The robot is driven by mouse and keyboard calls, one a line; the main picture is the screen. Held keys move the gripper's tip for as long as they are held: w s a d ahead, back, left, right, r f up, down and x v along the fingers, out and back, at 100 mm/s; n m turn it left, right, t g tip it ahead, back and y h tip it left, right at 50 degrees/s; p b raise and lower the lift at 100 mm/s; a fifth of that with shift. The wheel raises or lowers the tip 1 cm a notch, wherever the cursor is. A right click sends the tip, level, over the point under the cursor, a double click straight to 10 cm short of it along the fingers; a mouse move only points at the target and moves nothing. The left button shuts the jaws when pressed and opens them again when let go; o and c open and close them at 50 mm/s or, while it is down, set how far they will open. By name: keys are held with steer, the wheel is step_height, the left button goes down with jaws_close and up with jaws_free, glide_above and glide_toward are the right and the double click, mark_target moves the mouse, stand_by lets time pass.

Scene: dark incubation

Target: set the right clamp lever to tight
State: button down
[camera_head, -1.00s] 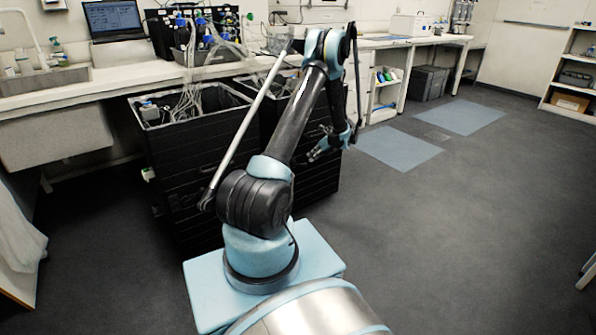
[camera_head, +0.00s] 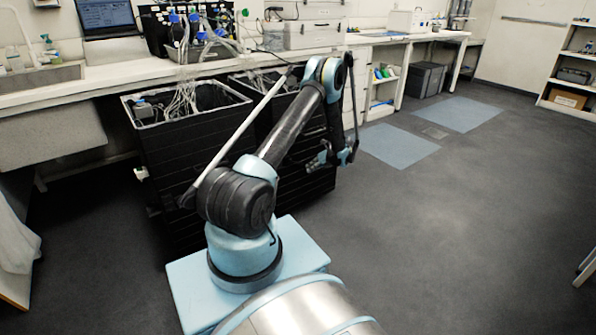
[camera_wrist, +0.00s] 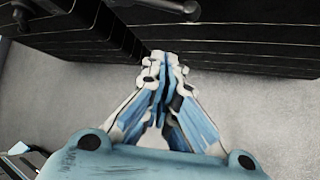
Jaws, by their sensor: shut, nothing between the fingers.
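My gripper (camera_head: 322,161) hangs low in front of the right black ridged bin (camera_head: 305,135) in the head view. In the wrist view its blue and white fingers (camera_wrist: 160,58) are closed together with nothing between them. I cannot tell whether either is a clamp lever. No right clamp lever is clearly identifiable, and its setting cannot be read.
A left black bin (camera_head: 190,165) holding tubes stands by the long white bench (camera_head: 80,83). Tubing gear with blue caps (camera_head: 195,35) and a metal case (camera_head: 300,36) sit on the bench. Open dark floor (camera_head: 450,220) lies to the right, with two flat blue mats (camera_head: 398,146).

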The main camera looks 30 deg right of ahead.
steer(key=shift+f, duration=0.1)
steer(key=x, duration=1)
steer(key=shift+w+d+r, duration=0.15)
steer(key=shift+d+r, duration=0.15)
steer(key=shift+r, duration=0.3)
steer(key=shift+w+d+r, duration=0.1)
steer(key=shift+d+r, duration=0.2)
steer(key=shift+r, duration=0.3)
steer(key=shift+w+d+r, duration=0.15)
steer(key=shift+d+r, duration=0.2)
steer(key=shift+r, duration=0.3)
